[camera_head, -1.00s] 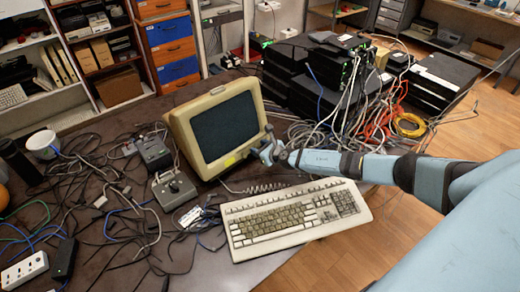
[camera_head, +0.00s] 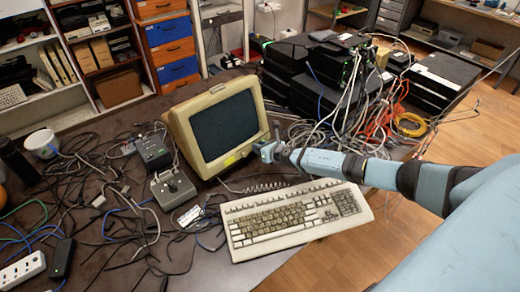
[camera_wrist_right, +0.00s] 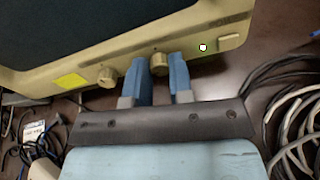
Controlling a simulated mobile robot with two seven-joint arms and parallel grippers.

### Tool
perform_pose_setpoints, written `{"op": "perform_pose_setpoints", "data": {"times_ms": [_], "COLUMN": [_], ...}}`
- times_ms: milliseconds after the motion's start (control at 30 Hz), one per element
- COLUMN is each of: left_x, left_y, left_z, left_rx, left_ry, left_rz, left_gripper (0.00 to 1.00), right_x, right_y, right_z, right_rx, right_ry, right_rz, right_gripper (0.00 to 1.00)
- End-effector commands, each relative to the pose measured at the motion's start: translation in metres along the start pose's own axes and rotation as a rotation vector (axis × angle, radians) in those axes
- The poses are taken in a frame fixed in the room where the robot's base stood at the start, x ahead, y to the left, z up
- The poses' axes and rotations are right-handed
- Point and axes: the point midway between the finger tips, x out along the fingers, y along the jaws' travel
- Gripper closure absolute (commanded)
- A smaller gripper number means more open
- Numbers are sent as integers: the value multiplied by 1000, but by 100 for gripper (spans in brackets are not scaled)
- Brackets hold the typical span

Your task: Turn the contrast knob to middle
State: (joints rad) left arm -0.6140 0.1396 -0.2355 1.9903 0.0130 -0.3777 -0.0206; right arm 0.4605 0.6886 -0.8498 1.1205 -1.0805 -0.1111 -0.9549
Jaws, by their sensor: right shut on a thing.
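The beige monitor (camera_head: 181,127) stands on the dark table with its dark screen facing me. In the right wrist view, two round knobs sit on its lower front edge: a left knob (camera_wrist_right: 107,76) and a right knob (camera_wrist_right: 159,62). I cannot read any label that tells which one is contrast. My right gripper (camera_head: 266,152) is at the monitor's lower right corner. In the right wrist view, its blue fingers (camera_wrist_right: 164,76) are shut on the right knob, one on each side. The left knob is free beside the left finger. My left gripper is not in view.
A beige keyboard (camera_head: 290,217) lies in front of the monitor, below my right arm. A grey control box with a stick (camera_head: 172,189) stands to the left. Tangled cables (camera_wrist_right: 295,125) lie right of the gripper. Black equipment boxes (camera_head: 285,90) are stacked behind.

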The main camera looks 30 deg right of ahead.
Motion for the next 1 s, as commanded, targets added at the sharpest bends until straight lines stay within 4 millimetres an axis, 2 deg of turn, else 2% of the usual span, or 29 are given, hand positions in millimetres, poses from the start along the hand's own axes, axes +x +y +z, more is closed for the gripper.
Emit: {"op": "perform_pose_setpoints", "data": {"times_ms": [233, 1000], "left_x": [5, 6], "left_y": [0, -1], "left_z": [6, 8], "left_rx": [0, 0], "left_ry": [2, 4], "left_rz": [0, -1], "left_gripper": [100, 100], "right_x": [0, 0], "right_y": [-1, -2], "right_z": [-2, -2], "right_rx": [234, 962], "right_ry": [1, 0], "right_rz": [21, 90], "right_gripper": [100, 100]}}
